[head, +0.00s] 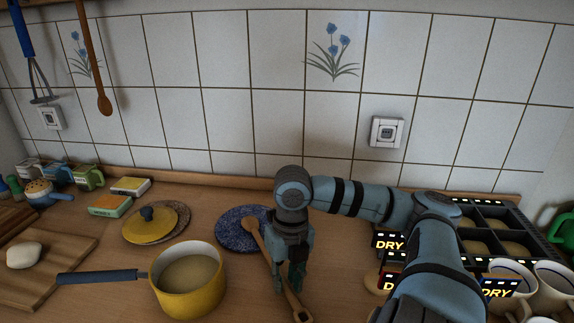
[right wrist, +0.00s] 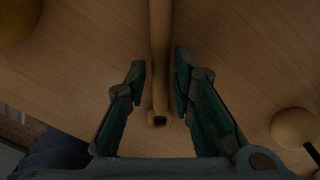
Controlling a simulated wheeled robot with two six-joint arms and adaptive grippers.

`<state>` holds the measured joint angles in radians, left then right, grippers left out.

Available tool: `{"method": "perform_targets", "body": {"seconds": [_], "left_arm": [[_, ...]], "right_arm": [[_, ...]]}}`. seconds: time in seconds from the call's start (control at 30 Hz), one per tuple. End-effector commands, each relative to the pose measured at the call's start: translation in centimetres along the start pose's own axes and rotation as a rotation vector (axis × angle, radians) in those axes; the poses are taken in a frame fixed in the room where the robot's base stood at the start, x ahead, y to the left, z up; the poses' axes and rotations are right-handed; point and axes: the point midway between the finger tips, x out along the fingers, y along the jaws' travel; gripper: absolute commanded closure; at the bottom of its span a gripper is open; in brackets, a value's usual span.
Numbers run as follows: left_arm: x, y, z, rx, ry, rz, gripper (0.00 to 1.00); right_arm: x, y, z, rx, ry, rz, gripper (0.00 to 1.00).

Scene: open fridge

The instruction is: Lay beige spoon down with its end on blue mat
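The beige spoon (head: 265,248) lies slanted on the counter in the head view. Its far end rests on the round blue speckled mat (head: 228,238), and its handle runs toward the front, ending in a holed tip. My right gripper (head: 288,284) points down over the handle and hides part of it. In the right wrist view, the spoon handle (right wrist: 160,50) runs between the two fingers of my right gripper (right wrist: 160,66), with a gap on each side. The fingers are open and hold nothing. My left gripper is not in view.
A yellow pot (head: 188,290) with a dark handle stands left of the spoon. A yellow lid (head: 148,226) lies behind it. A cutting board (head: 45,262) is at far left. Black DRY-labelled items, a dark tray (head: 545,243) and white cups (head: 510,285) are at right.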

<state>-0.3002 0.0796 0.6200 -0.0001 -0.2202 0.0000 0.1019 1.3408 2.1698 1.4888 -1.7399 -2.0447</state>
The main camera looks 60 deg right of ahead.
Motion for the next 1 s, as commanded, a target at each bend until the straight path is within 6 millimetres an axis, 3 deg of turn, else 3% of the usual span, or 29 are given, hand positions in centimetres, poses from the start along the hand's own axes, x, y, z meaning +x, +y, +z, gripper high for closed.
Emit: {"method": "perform_targets", "body": {"seconds": [0.37,0.7,1.0], "left_arm": [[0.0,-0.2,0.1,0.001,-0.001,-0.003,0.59],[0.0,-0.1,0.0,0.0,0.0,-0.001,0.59],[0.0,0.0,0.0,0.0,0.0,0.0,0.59]], "right_arm": [[-0.3,0.0,0.0,0.0,-0.001,0.0,0.63],[-6.6,0.1,0.1,0.001,-0.005,0.006,0.63],[-7.5,-0.1,-0.1,0.0,-0.001,0.002,0.63]]}}
